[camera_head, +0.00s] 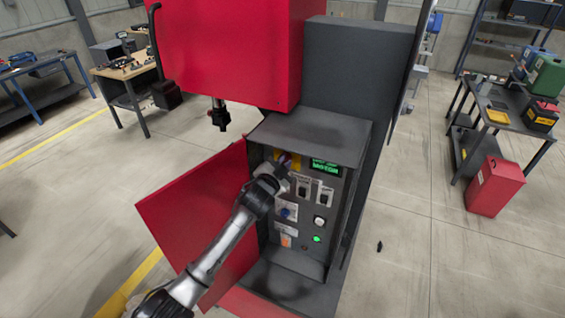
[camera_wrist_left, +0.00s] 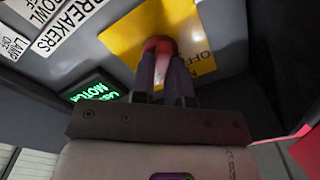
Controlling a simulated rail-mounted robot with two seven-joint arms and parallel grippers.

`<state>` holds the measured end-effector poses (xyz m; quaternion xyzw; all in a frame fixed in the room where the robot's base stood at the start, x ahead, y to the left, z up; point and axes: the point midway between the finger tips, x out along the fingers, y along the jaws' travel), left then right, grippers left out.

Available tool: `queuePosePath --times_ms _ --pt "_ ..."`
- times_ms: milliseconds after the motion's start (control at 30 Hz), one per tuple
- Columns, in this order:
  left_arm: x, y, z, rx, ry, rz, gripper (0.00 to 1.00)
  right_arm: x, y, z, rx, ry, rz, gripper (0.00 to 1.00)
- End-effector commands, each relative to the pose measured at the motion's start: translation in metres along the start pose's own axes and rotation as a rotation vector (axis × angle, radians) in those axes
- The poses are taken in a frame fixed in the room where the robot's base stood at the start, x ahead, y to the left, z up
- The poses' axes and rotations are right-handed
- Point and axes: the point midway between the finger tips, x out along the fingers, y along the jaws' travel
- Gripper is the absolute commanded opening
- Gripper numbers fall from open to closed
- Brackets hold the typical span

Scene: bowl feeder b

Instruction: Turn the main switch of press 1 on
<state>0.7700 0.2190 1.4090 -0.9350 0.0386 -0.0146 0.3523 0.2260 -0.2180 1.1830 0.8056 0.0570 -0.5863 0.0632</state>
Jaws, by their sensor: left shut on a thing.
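The main switch has a red handle (camera_wrist_left: 161,44) on a yellow plate (camera_wrist_left: 119,38) inside the open cabinet (camera_head: 335,235) of the press. In the left wrist view, the fingers of my left gripper (camera_wrist_left: 163,72) are shut on the red handle, one on each side. Letters reading "OFF" show on the plate beside the handle. The handle's exact angle is hard to tell. In the head view my left gripper (camera_head: 281,167) reaches the upper left of the panel and hides most of the switch. My right gripper is not in view.
The red cabinet door (camera_head: 190,220) stands open to the left, beside my left arm. The panel has a lit green display (camera_head: 326,166), black breakers (camera_head: 303,187), a blue knob (camera_head: 288,213) and a lit green lamp (camera_head: 317,239). The red press housing (camera_head: 225,50) overhangs above.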

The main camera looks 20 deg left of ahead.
Motion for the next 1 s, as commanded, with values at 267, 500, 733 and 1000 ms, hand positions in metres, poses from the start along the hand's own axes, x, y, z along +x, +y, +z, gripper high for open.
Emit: queuePosePath --times_ms 267,500,733,1000 --pt "0.0 0.0003 0.0006 0.07 -0.001 0.0 0.0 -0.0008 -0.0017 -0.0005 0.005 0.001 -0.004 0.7" --pt "0.0 0.0004 0.0006 0.083 -0.001 0.0 0.0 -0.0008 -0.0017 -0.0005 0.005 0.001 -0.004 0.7" --pt "0.0 0.0004 0.0006 0.083 -0.001 0.0 0.0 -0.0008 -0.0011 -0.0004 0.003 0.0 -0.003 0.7" --pt "0.0 0.0004 0.0004 0.082 -0.001 0.0 0.38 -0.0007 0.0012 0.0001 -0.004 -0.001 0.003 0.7"
